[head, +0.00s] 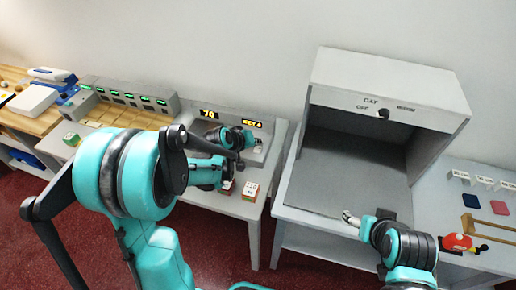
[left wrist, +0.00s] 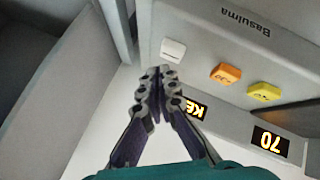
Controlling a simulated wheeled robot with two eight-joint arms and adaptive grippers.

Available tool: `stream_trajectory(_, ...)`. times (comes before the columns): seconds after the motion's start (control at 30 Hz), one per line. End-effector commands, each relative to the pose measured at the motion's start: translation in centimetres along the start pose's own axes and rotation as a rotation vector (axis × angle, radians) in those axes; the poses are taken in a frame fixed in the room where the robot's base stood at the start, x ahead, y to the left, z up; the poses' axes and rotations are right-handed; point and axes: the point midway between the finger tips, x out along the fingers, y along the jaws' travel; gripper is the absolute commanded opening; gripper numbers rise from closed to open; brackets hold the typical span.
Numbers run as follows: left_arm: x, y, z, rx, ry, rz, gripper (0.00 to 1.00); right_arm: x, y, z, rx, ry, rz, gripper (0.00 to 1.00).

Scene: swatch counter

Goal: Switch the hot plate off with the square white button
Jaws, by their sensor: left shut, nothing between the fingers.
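The hot plate housing (head: 228,119) stands on the white counter in the head view, with lit displays on its back panel. In the left wrist view its panel carries a square white button (left wrist: 173,49), an orange button (left wrist: 226,73) and a yellow button (left wrist: 264,92) in a row. My left gripper (left wrist: 157,78) is shut and empty, its tips just beside the white button in the picture; I cannot tell whether they touch it. In the head view my left arm hides part of the hot plate and its buttons. My right gripper (head: 349,217) is by the light cabinet, too small to read.
The grey light cabinet (head: 388,75) stands right of the hot plate. A small labelled box (head: 250,191) is at the counter's front edge. A rack with green displays (head: 125,97) is to the left. Colour swatches (head: 472,198) and a red tool (head: 459,242) lie far right.

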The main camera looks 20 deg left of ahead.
Motion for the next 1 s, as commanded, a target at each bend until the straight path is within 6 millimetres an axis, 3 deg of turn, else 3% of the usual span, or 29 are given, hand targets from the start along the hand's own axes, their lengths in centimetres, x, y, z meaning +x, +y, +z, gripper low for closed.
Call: stream_trajectory(1.0,0.59,-0.43,0.43,0.000,0.000,0.000,0.00,0.73,0.00,0.53,0.000,0.000,0.000,0.70)
